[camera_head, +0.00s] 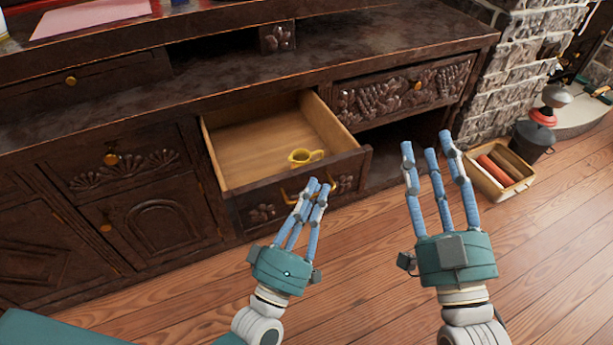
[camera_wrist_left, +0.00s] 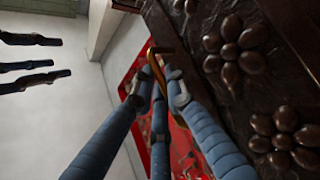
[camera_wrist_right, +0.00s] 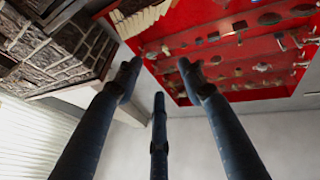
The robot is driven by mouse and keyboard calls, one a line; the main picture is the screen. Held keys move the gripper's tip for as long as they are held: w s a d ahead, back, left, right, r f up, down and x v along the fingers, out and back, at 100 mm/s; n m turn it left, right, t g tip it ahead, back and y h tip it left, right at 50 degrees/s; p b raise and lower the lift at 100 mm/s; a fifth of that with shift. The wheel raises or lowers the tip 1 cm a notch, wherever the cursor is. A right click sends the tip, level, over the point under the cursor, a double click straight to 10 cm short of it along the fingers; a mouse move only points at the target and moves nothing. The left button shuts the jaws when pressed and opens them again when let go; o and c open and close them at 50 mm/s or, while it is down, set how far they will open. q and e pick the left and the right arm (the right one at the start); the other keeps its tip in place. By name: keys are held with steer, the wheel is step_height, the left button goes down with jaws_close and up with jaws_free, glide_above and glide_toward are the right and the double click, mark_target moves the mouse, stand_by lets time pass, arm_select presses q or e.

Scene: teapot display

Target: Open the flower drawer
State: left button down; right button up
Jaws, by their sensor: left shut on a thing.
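The flower drawer (camera_head: 262,212) is a dark wooden drawer with carved flowers on its front. It is pulled out of the cabinet, and its pale inside shows in the head view. Its carved front (camera_wrist_left: 255,70) also fills the right of the left wrist view. My left gripper (camera_head: 316,188) is at the drawer front, its fingers shut around the brass handle (camera_head: 288,197). The handle also shows between the fingertips in the left wrist view (camera_wrist_left: 155,62). My right gripper (camera_head: 428,146) is open and empty, to the right of the drawer, its fingers apart.
A small yellow cup (camera_head: 305,157) stands inside the drawer. A closed grape-carved drawer (camera_head: 405,92) is at the right of the cabinet (camera_head: 235,58). A box with red and brown contents (camera_head: 500,170) stands on the wooden floor by the brick wall. Open floor lies in front.

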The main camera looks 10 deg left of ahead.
arm_select(q)
steer(key=shift+s+d, duration=0.45)
steer(key=shift+s, duration=0.1)
arm_select(e)
steer(key=shift+w+f+g, duration=0.25)
steer(key=shift+f+g, duration=0.25)
steer(key=shift+f, duration=0.55)
arm_select(q)
steer(key=c, duration=2)
jaws_free()
arm_select(e)
steer(key=shift+d, duration=0.1)
arm_select(q)
steer(key=shift+f, duration=0.1)
steer(key=v, duration=1.2)
steer(key=shift+a, duration=0.1)
